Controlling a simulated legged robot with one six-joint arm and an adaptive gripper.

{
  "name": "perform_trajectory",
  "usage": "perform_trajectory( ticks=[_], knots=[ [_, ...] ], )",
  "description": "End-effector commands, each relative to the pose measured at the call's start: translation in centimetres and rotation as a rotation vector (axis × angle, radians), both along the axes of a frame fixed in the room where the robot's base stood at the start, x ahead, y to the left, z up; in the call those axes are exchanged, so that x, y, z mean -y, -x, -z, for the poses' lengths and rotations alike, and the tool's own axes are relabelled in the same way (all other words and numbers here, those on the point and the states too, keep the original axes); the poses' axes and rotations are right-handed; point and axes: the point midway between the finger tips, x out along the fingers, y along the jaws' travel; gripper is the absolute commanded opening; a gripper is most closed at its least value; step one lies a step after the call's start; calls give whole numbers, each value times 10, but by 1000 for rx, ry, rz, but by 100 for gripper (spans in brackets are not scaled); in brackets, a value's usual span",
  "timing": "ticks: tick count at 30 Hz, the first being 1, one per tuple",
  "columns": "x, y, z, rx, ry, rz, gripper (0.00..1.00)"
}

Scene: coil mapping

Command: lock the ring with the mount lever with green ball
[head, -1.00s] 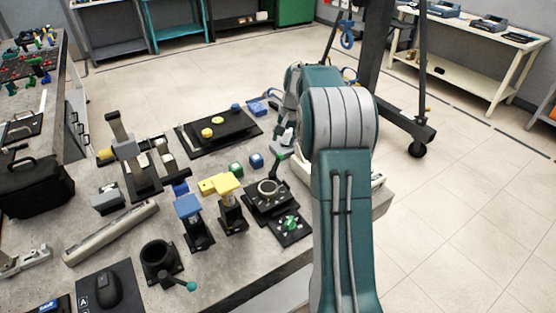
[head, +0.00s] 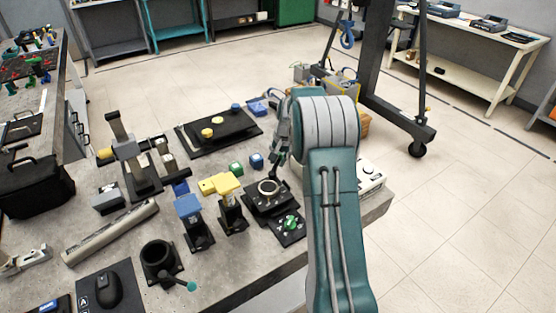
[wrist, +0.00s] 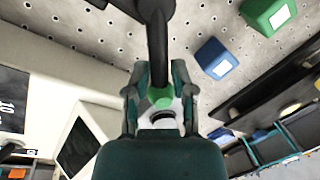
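The ring (head: 268,186) sits on a black mount (head: 262,204) near the right edge of the bench. The mount's dark lever (wrist: 158,45) runs down the middle of the wrist view to a green ball (wrist: 160,98). My gripper (wrist: 161,80) has its two fingers on either side of the ball, close to it. Whether they press on it I cannot tell. In the head view my gripper (head: 281,150) is beside the mount, behind the ring, and the ball is hard to make out there.
A black cup mount (head: 160,260) has another lever with a teal ball (head: 191,287). A green cube (head: 236,168) and a blue cube (head: 256,160) lie behind the ring mount. Blue (head: 190,208) and yellow (head: 226,186) fixtures stand to its left. A green-knobbed plate (head: 291,223) is in front.

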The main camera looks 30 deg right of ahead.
Motion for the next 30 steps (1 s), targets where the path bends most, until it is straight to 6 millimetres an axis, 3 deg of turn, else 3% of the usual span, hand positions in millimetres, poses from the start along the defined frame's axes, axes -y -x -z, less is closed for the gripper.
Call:
perform_trajectory(
  ticks=[16,30],
  knots=[
    [2,2,0,1,1,57,0],
    [10,19,0,2,1,414,0]
  ],
)
